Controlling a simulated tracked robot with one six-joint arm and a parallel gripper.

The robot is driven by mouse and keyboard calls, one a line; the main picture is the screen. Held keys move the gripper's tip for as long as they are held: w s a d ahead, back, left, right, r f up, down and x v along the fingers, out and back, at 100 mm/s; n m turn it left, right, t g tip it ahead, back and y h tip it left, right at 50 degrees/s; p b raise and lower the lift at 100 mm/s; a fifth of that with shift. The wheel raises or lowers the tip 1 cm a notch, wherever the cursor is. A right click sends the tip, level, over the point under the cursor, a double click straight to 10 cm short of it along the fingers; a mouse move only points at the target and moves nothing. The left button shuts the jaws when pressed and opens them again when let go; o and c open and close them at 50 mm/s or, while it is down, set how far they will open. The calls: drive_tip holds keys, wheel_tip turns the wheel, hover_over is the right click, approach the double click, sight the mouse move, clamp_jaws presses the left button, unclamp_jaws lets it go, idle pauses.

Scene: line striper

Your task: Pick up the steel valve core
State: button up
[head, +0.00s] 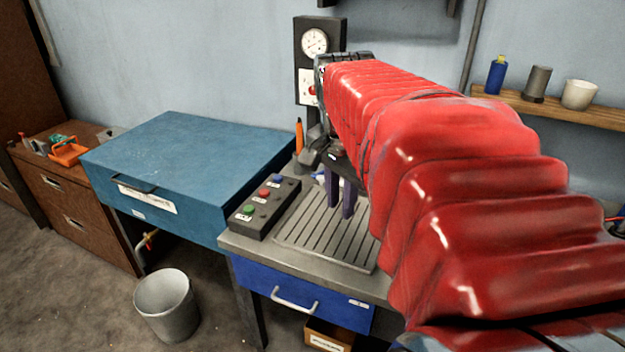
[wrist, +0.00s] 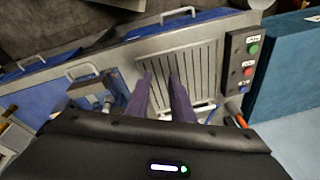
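I cannot pick out the steel valve core for certain in either view. A small metallic piece (wrist: 107,103) stands left of my fingers in the wrist view, too small to identify. My gripper (head: 340,211) points down over the slotted grey plate (head: 310,232) on the bench. In the wrist view, its two purple fingers (wrist: 161,78) are apart with only the plate showing between them. A small white and blue item (head: 319,178) lies behind the fingers, partly hidden. My red-sleeved arm hides the right part of the bench.
A button box (head: 264,207) sits left of the plate, beside a blue cabinet (head: 190,165). A gauge stand (head: 312,85) rises behind. A wall shelf (head: 560,107) holds a blue bottle (head: 496,76), a grey cylinder (head: 537,83) and a white cup (head: 578,95). A bin (head: 166,308) stands on the floor.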

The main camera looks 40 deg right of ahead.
drive_tip(key=s+d+m+g, duration=0.1)
drive_tip(key=s+d+m, duration=0.2)
drive_tip(key=d, duration=0.3)
drive_tip(key=s+d+m+g+y, duration=0.1)
drive_tip(key=s+d+m, duration=0.2)
drive_tip(key=d+m, duration=0.3)
drive_tip(key=s+d+r+m, duration=0.1)
drive_tip(key=s+d+m, duration=0.2)
drive_tip(key=d, duration=0.5)
drive_tip(key=shift+s+m+g, duration=0.4)
drive_tip(key=shift+m, duration=0.3)
drive_tip(key=f, duration=0.5)
drive_tip(key=s+f, duration=0.1)
drive_tip(key=f, duration=0.2)
drive_tip(key=shift+d+f, duration=0.2)
drive_tip(key=shift+f, duration=0.05)
drive_tip(key=shift+f, duration=0.1)
drive_tip(key=shift+s+d+f, duration=0.15)
drive_tip(key=shift+f, duration=2.35)
drive_tip(key=shift+c, duration=0.6)
